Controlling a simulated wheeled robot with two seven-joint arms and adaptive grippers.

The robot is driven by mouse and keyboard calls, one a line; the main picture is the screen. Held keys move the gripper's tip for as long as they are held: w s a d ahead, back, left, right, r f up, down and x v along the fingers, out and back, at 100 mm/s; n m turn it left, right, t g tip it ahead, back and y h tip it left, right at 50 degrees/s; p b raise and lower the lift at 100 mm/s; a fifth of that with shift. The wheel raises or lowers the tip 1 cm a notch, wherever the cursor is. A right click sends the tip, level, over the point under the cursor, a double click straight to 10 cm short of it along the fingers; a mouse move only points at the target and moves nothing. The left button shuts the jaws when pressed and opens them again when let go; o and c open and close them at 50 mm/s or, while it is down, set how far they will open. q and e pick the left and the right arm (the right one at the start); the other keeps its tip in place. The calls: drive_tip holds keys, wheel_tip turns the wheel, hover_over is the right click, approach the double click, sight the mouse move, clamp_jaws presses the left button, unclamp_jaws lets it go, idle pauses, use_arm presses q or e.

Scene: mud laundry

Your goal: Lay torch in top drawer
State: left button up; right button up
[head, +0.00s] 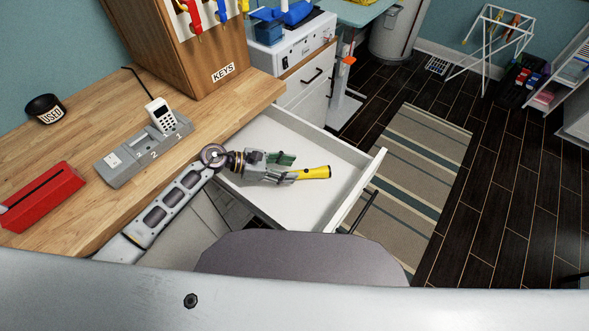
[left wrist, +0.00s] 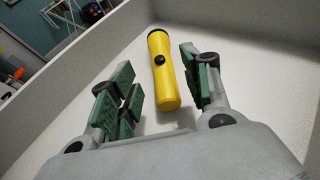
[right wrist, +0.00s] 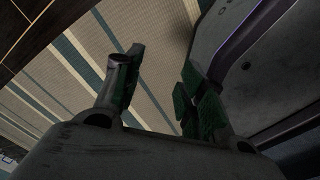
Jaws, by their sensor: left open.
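The yellow torch (head: 313,173) with a black head lies in the open white top drawer (head: 272,207). In the left wrist view the torch (left wrist: 164,72) rests on the drawer floor (left wrist: 240,75), its black end pointing away. My left gripper (head: 292,168) is inside the drawer over the torch's near end. Its green-padded fingers (left wrist: 165,85) are open on either side of the torch, with gaps between. My right gripper (right wrist: 158,85) is open and empty, above the striped rug. It does not show in the head view.
The wooden counter (head: 80,228) holds a red box (head: 40,197), a grey numbered dock (head: 145,152) with a white handset (head: 160,114), a black USED pot (head: 45,108) and a wooden KEYS cabinet (head: 180,50). A striped rug (head: 425,155) covers the floor right of the drawer.

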drive_tip(key=shift+w+d, duration=0.2)
drive_tip(key=shift+d, duration=0.25)
drive_tip(key=shift+a, duration=0.1)
drive_tip(key=shift+a, duration=0.8)
drive_tip(key=shift+d, duration=0.1)
